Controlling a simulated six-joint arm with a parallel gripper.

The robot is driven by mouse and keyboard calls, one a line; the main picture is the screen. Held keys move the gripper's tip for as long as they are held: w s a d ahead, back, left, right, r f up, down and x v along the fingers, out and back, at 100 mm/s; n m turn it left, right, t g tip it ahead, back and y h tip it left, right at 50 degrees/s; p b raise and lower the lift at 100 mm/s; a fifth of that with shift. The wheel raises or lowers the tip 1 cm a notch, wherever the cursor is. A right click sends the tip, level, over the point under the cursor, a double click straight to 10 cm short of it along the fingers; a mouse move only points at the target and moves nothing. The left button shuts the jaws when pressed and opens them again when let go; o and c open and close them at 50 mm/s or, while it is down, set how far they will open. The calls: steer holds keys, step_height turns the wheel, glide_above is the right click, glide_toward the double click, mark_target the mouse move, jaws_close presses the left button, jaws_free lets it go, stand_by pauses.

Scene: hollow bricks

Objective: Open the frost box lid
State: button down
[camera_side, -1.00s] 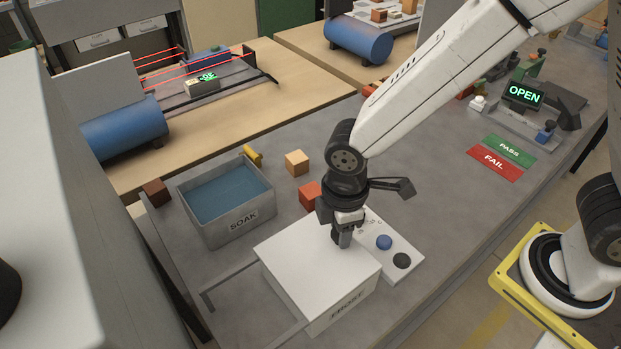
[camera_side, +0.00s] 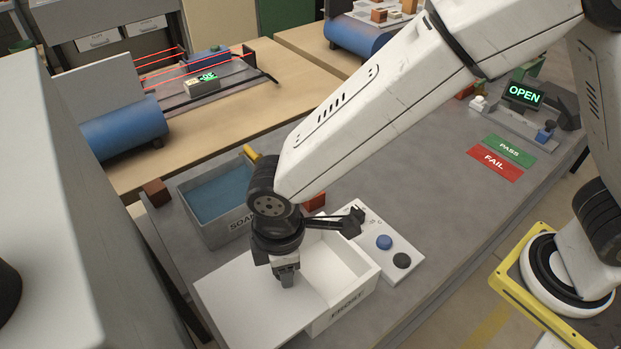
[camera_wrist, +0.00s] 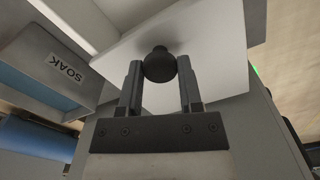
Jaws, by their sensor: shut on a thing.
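The frost box (camera_side: 345,314) is a white box marked FROST at the front of the grey bench. Its flat white lid (camera_side: 240,305) is slid to the left, so the right part of the box is uncovered and its inside shows. My gripper (camera_side: 288,278) is above the lid. In the wrist view my gripper (camera_wrist: 160,80) has its two fingers on either side of a round black knob (camera_wrist: 159,64) on the lid (camera_wrist: 205,40). The knob is hidden behind my fingers in the side view.
A grey SOAK tub (camera_side: 205,214) of blue liquid stands behind the lid. A panel with a blue button (camera_side: 384,242) and a black button (camera_side: 401,261) is right of the box. PASS (camera_side: 509,150) and FAIL (camera_side: 494,163) pads lie farther right, with bare bench between.

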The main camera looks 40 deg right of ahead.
steer(key=shift+c, duration=1.3)
jaws_free()
steer(key=shift+r, duration=0.1)
steer(key=shift+r, duration=3.85)
